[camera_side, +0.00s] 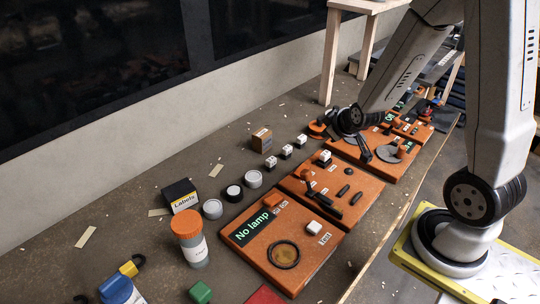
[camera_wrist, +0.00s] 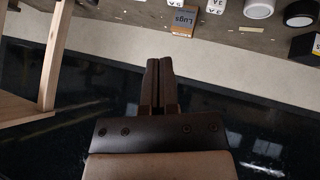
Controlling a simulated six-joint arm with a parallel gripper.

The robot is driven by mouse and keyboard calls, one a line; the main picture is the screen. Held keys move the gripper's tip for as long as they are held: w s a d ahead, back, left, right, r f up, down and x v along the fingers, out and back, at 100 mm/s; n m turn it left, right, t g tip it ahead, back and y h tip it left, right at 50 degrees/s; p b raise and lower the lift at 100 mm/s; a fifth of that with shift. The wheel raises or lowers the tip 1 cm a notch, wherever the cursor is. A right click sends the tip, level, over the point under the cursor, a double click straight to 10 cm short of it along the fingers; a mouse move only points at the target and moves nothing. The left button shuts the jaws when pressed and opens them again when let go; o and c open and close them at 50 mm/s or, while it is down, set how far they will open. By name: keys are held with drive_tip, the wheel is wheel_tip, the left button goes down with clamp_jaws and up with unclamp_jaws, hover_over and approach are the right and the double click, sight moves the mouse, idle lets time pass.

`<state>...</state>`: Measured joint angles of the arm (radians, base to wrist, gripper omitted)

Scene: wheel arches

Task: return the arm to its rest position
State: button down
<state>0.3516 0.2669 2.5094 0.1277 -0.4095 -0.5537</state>
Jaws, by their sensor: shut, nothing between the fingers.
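My gripper (camera_wrist: 159,62) shows in the wrist view with its two dark fingers together and nothing between them. The fingers point toward the top of that picture, where the table edge and a small brown box marked Lugs (camera_wrist: 182,20) show. In the side view my arm reaches in from the upper right and its wrist is above the far part of the table. The fingertips are hard to make out there against the dark parts behind. The Lugs box also stands in the side view (camera_side: 262,140), left of my wrist.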

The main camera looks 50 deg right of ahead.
drive_tip(key=s+a+g+y, duration=0.1)
drive_tip(key=s+a+g, duration=0.1)
drive_tip(key=a, duration=0.5)
drive_tip(key=s+a+r+g+y, duration=0.1)
drive_tip(key=s+a+g+y, duration=0.1)
drive_tip(key=s+a, duration=0.3)
drive_tip(key=shift+s+a+m+g+y, duration=0.35)
drive_tip(key=shift+a+g, duration=0.35)
drive_tip(key=shift+a, duration=0.35)
